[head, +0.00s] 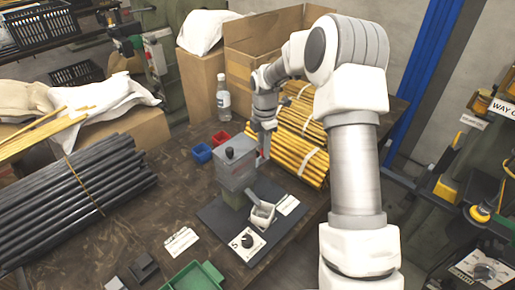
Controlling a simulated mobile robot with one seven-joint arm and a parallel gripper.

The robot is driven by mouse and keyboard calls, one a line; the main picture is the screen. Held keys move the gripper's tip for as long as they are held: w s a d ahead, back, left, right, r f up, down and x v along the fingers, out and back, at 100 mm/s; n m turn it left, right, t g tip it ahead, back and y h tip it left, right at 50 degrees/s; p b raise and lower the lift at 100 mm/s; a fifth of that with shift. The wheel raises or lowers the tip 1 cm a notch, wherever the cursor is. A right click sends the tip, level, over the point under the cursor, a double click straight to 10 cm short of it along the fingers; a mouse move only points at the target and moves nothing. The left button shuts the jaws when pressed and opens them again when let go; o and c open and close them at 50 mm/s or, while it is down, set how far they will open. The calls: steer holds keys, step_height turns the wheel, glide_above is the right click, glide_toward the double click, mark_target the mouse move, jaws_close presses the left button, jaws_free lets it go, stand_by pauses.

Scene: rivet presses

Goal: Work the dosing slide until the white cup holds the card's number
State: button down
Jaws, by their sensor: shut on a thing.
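The dispenser, a grey box (235,168) with a black knob on top, stands on a dark base plate (217,214). The white cup (262,215) sits on the plate in front of it, below a grey sloping chute; its contents are too small to make out. A white card (288,205) with small, unreadable print lies right of the cup. My gripper (263,153) points down just behind and right of the grey box. It is shut on a small part with red showing at the fingertips, apparently the dosing slide's handle; the slide itself is mostly hidden.
A dial plate (243,243) with a black knob is at the plate's front. Another printed card (180,242) and a green tray (197,277) lie nearer. Yellow rods (300,140) lie close behind my gripper, black rods (75,195) at left. Small blue (202,153) and red (220,138) bins and a bottle (223,98) stand behind.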

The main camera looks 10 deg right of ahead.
steer(key=shift+w+d, duration=0.15)
steer(key=shift+d, duration=0.1)
steer(key=c, duration=0.9)
jaws_free()
steer(key=shift+r, duration=0.1)
step_height(320, 180, up, 17)
steer(key=shift+r+p, duration=0.15)
steer(key=shift+p, duration=1.1)
